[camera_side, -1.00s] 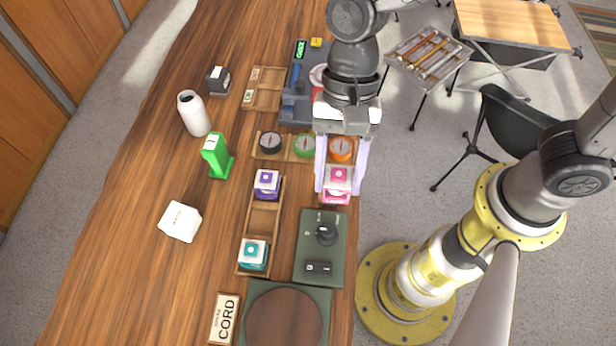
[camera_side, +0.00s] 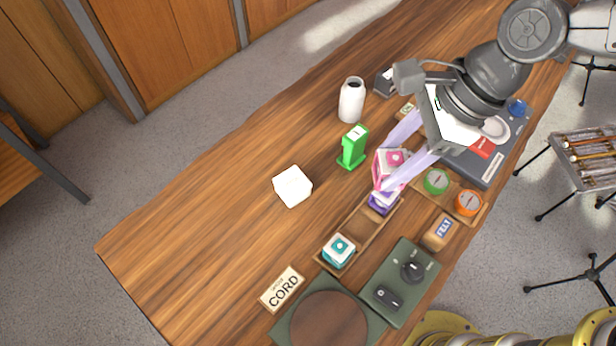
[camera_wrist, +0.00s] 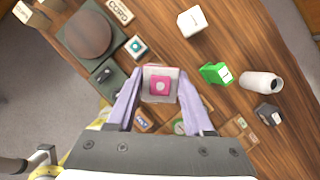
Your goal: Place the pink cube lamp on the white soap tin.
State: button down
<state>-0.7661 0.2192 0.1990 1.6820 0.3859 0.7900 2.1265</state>
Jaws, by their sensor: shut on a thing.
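My gripper (camera_side: 406,158) is shut on the pink cube lamp (camera_side: 388,163), a pink and white cube with a pink mark on top. The wrist view shows the lamp (camera_wrist: 160,85) between the two pale lilac fingers. In the side view the lamp is in front of the purple cube lamp (camera_side: 381,203) and partly covers it; it appears raised above the table. The white soap tin (camera_side: 292,187) sits on the bare wood to the left of the lamp. It also shows in the wrist view (camera_wrist: 191,22), up and to the right of the lamp.
A green dispenser (camera_side: 352,147) and a white bottle (camera_side: 351,100) stand behind the tin. A wooden tray (camera_side: 360,238) holds the teal cube lamp (camera_side: 339,250). A CORD sign (camera_side: 283,289) and a green control box (camera_side: 405,281) are nearer. The wood around the tin is clear.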

jog(key=shift+w+a+r, duration=0.1)
jog(key=shift+w+a, duration=0.1)
jog(key=shift+a, duration=0.65)
send_near(281, 182)
jog(key=shift+s+a, duration=0.1)
jog(key=shift+a, duration=0.6)
jog(key=shift+a+f, duration=0.1)
jog(key=shift+f, duration=0.25)
jog(key=shift+a+f, duration=0.1)
jog(key=shift+f, duration=1.55)
jog(key=shift+f, duration=0.15)
jog(key=shift+c, duration=1.4)
grip_release()
